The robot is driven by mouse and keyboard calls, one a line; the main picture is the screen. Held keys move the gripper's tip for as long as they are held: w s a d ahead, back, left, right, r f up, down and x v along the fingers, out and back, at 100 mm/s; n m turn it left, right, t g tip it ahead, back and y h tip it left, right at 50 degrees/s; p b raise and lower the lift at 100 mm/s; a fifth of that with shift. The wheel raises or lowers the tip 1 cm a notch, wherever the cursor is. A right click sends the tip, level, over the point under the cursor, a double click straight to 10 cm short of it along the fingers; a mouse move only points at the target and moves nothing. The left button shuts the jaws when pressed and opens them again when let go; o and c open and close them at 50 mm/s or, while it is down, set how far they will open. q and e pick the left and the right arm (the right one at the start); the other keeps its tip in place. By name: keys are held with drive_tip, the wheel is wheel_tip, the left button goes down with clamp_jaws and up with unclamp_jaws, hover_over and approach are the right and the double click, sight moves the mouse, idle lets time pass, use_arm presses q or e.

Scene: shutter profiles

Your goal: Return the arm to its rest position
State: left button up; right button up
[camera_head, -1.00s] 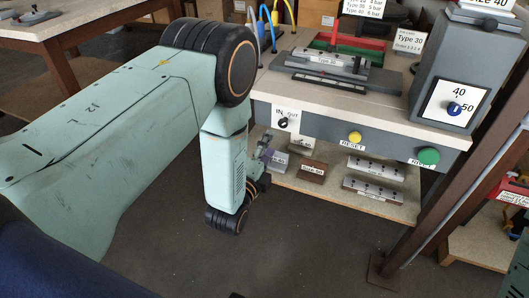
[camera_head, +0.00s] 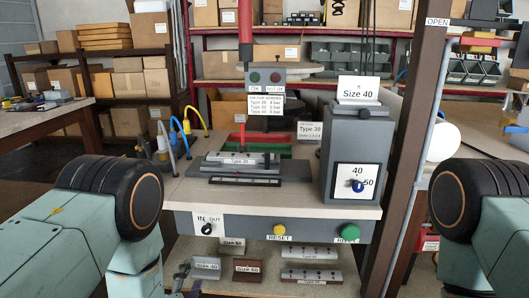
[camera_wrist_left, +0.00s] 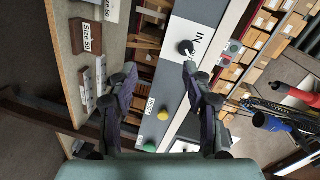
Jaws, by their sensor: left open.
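My left arm comes in at the left of the head view, its lower part hanging in front of the workbench (camera_head: 300,203). My left gripper (camera_head: 183,279) shows only in small part at the bottom edge there. In the left wrist view the left gripper (camera_wrist_left: 160,78) is open, its two dark fingers spread wide with nothing between them. Beyond the fingers are the bench's front panel with the IN/OUT knob (camera_wrist_left: 187,47), and the lower shelf. Part of my right arm stands at the right of the head view; its gripper is out of view.
The panel carries a yellow RESET button (camera_head: 279,230) and a green button (camera_head: 349,231). Below it, labelled blocks (camera_head: 206,267) and metal profiles (camera_head: 311,275) lie on the shelf. A fixture (camera_head: 240,164) and a grey Size 40 box (camera_head: 356,150) stand on top. A brown post (camera_head: 407,130) rises at right.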

use_arm(q)
drive_tip(key=s+a+f+n+g, duration=0.2)
drive_tip(key=s+f+n+g, duration=0.65)
drive_tip(key=s+f, duration=0.35)
drive_tip(key=s+a+n+g, duration=0.1)
drive_tip(key=s+n+g, duration=0.6)
drive_tip(key=s, duration=1.6)
drive_tip(key=shift+s+g+y, duration=0.15)
drive_tip(key=shift+g+y, duration=0.15)
drive_tip(key=shift+g, duration=0.15)
